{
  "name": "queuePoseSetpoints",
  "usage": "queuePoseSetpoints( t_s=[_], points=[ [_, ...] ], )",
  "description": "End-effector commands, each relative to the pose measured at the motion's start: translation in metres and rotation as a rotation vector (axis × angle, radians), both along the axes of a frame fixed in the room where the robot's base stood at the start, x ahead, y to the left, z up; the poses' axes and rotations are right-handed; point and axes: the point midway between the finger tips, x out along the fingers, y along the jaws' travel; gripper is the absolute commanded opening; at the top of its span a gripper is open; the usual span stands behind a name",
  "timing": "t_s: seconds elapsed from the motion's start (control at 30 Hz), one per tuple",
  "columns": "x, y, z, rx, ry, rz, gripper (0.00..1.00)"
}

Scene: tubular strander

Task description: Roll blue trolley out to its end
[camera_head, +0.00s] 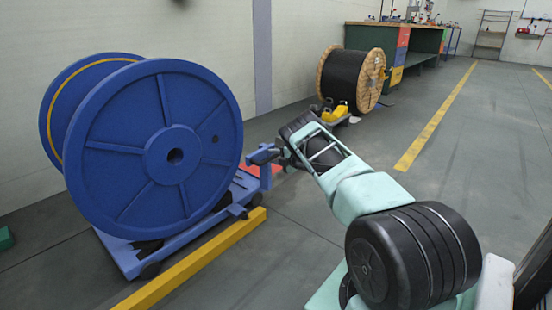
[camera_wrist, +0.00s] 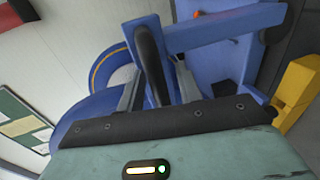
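The blue trolley (camera_head: 125,258) stands on the floor at the left, a large blue reel (camera_head: 120,150) upright on it. At its right end is a blue handle post (camera_head: 264,172); in the wrist view the handle has a black grip (camera_wrist: 150,62) on a blue frame. My gripper (camera_head: 277,153) is at this handle. In the wrist view its two fingers (camera_wrist: 157,88) stand on either side of the handle's grip. I cannot tell whether the right finger touches it.
A yellow floor bar (camera_head: 200,262) runs along the trolley's near side. A black cable reel with wooden flanges (camera_head: 345,78) and a yellow item (camera_head: 334,113) stand behind. A green workbench (camera_head: 425,42) is farther back. Open floor with a yellow line (camera_head: 437,118) lies at the right.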

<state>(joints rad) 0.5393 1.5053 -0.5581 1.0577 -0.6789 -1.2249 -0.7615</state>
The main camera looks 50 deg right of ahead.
Motion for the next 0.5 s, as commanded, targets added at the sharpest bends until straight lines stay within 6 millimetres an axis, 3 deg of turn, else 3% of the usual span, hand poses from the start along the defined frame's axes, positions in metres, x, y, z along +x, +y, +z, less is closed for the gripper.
queuePoseSetpoints(
  t_s=[0.23,0.5],
  points=[
    [-0.021,-0.003,0.01,0.0,0.001,-0.005,0.35],
    [-0.082,-0.005,0.024,0.002,0.002,-0.006,0.35]
  ],
)
